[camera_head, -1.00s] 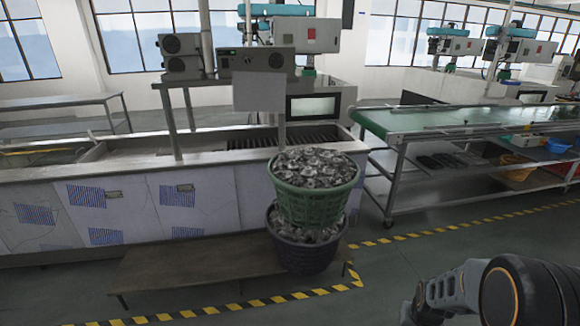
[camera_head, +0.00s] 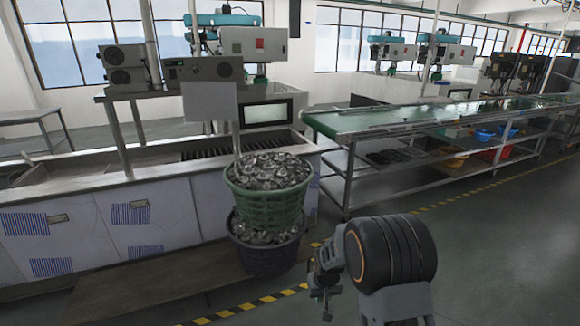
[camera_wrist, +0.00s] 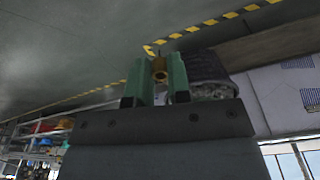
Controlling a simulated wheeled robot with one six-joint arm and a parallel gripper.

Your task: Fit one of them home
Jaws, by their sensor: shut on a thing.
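My gripper (camera_wrist: 158,78) shows in the wrist view as two green fingers. They are shut on a small brass-coloured part (camera_wrist: 159,69), which looks round with a dark centre. In the head view my gripper (camera_head: 326,302) hangs low, right of the baskets, and the part it holds is too small to make out. A green basket (camera_head: 262,206) full of grey metal pieces (camera_head: 268,170) is stacked on a dark basket (camera_head: 268,260) that also holds metal pieces. The dark basket appears beyond the fingers in the wrist view (camera_wrist: 206,66).
The long tank (camera_head: 60,190) with pale panels runs along the left. A green-topped conveyor table (camera_head: 390,118) with shelves of coloured bins stands right. Yellow-black tape (camera_head: 245,308) marks the floor. Open floor lies at right.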

